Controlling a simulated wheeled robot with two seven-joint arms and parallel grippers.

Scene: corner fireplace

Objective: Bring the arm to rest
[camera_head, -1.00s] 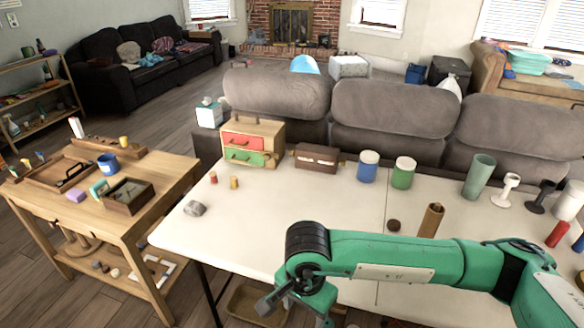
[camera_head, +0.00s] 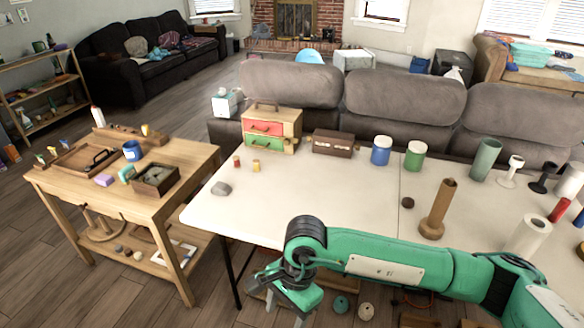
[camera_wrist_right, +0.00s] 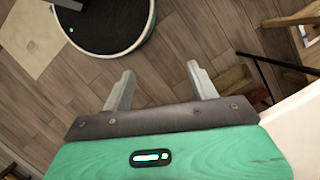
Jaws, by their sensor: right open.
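My right arm reaches in from the right in the head view, bent low across the front of the white table (camera_head: 300,208). My right gripper (camera_head: 283,300) hangs at the table's front edge, pointing down and left. In the right wrist view my right gripper (camera_wrist_right: 160,85) has its two fingers spread apart. Nothing is between them, and wooden floor shows beyond. My left gripper is not in view.
A wooden side table (camera_head: 190,165) with trays stands at left. On the white table are a drawer box (camera_head: 270,128), a brown box (camera_head: 333,142), jars and a wooden post (camera_head: 438,208). Loose items lie below its front edge.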

